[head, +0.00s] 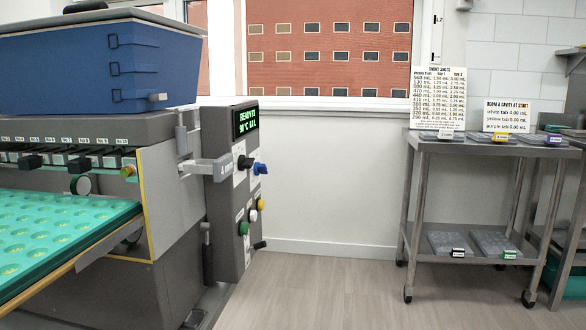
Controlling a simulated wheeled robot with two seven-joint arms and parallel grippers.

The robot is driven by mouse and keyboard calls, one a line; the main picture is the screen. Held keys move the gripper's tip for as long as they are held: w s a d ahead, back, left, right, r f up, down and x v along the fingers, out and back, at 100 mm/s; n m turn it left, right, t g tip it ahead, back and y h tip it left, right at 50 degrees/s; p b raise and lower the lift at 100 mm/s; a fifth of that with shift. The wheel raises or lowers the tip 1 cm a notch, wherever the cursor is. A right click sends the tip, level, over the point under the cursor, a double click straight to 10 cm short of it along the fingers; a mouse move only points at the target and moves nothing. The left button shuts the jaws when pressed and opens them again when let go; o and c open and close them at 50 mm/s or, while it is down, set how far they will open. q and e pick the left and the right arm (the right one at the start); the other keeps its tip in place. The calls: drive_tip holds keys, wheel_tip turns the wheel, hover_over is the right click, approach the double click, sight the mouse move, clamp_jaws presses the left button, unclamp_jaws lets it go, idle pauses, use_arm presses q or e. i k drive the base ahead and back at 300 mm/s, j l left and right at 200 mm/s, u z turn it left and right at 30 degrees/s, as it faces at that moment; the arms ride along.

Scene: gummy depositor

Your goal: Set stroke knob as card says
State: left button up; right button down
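A grey control panel (232,190) stands at the right end of the depositor, with a lit green display (245,120) that seems to read "READY" on its top line. A black knob (244,162) and a blue knob (261,169) stick out below the display; I cannot tell which is the stroke knob. A printed card (438,98) with a table of mL values stands on the steel cart. A second card (508,115) to its right lists white tab 4.00 mL, yellow tab 5.00 mL and purple tab 6.00 mL. Neither gripper shows.
A blue hopper (85,65) tops the depositor. A green mold tray (50,232) lies at the left front. Yellow, white and green buttons (243,228) sit low on the panel. The steel cart (416,190) holds grey molds. The floor (330,285) between machine and cart is clear.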

sight(259, 167)
drive_tip(key=z, duration=0.6)
drive_tip(key=i+z, duration=0.2)
drive_tip(key=i, duration=0.4)
drive_tip(key=i+z, duration=0.2)
drive_tip(key=i, duration=0.45)
drive_tip(key=i+j+z, duration=0.2)
drive_tip(key=i, duration=0.4)
drive_tip(key=i+l+z, duration=0.15)
drive_tip(key=i+z, duration=0.25)
drive_tip(key=i, duration=0.2)
drive_tip(key=i+z, duration=0.45)
drive_tip(key=i, duration=0.15)
drive_tip(key=i+j+z, duration=0.25)
drive_tip(key=i+z, duration=0.15)
drive_tip(key=i, duration=0.4)
drive_tip(key=u, duration=3.85)
